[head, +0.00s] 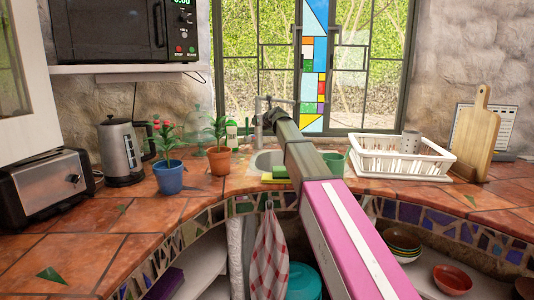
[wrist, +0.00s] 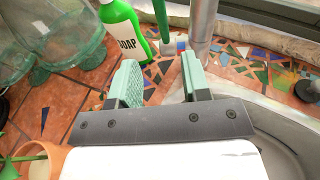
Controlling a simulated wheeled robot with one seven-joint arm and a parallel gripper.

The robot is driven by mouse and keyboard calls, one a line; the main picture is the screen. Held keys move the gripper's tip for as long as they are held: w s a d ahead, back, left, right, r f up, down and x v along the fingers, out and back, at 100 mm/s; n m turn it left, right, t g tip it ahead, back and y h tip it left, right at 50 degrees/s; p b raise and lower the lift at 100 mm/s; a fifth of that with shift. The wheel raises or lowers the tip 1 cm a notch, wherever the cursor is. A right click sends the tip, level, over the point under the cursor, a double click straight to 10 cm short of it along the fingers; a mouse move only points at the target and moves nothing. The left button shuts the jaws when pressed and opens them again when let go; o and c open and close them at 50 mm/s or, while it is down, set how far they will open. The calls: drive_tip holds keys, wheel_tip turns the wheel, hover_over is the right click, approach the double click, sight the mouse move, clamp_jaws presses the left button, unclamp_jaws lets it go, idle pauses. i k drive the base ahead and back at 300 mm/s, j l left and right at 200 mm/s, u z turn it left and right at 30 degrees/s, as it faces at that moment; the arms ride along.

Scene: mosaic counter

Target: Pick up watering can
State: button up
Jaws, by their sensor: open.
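I cannot make out a watering can for certain in either view. My gripper (wrist: 160,80) is open in the wrist view, its two pale green fingers apart with nothing between them. It hangs over the tiled counter behind the sink. A green soap bottle (wrist: 120,28) stands just beyond the left finger. A thin green upright thing (wrist: 161,18) and a grey metal post (wrist: 202,25) stand beyond the gap between the fingers. In the head view my gripper (head: 264,112) is small and dark near the window, and my arm hides part of the counter and sink.
Clear glass vessels (wrist: 75,35) stand left of the gripper. A terracotta pot (head: 219,161) and a blue pot (head: 168,177) hold plants. The sink (head: 266,160) lies below my arm. A white dish rack (head: 400,160) stands right. The left front counter (head: 90,245) is mostly clear.

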sight(335, 162)
drive_tip(key=k+l, duration=1.1)
drive_tip(key=k, duration=0.1)
